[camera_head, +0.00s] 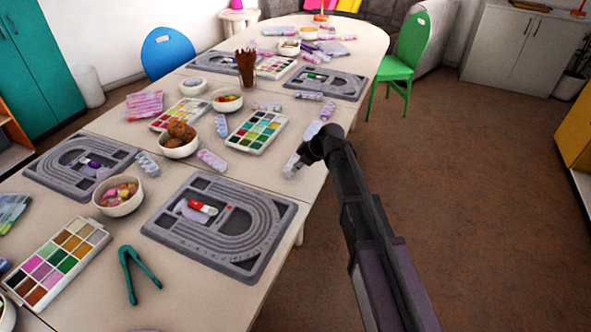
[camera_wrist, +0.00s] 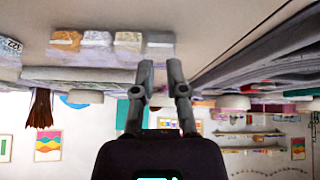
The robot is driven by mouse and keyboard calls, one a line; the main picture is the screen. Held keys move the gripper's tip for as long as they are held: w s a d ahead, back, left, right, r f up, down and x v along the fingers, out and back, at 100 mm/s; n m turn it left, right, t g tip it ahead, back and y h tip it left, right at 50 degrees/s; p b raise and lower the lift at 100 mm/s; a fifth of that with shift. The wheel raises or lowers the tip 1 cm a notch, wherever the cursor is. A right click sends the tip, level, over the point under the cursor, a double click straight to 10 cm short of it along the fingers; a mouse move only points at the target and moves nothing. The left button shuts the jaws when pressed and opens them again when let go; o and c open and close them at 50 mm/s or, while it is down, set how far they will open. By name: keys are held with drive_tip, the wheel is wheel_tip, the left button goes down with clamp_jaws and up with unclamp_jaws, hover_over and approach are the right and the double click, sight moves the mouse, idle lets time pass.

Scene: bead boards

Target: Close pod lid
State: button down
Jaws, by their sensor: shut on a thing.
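A clear pod strip (camera_head: 291,166) lies near the right edge of the table, at the tip of my arm. In the wrist view, a row of pod compartments (camera_wrist: 97,39) with orange, pale and grey contents shows near the top, with the picture upside down. My gripper (camera_head: 303,154) reaches low over the table edge at this pod. In the wrist view, its two fingers (camera_wrist: 161,68) are at the grey end of the row, with a narrow gap between them, and are shut on the pod's end. Whether they grip a lid or the body, and the lid's angle, cannot be told.
Other pods (camera_head: 212,160) lie nearby on the table. A bead board (camera_head: 270,262), a paint-like bead palette (camera_head: 256,132), and a bowl of brown items (camera_head: 178,149) stand left of my arm. The floor (camera_head: 470,200) to the right is clear; a green chair (camera_head: 408,55) stands farther back.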

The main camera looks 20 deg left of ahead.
drive_tip(key=shift+d+f+y, duration=0.1)
drive_tip(key=shift+f+y, duration=0.05)
drive_tip(key=shift+y, duration=0.25)
drive_tip(key=c, duration=0.7)
unclamp_jaws()
drive_tip(key=shift+o, duration=0.2)
drive_tip(key=shift+r+h, duration=0.2)
drive_tip(key=shift+h, duration=0.1)
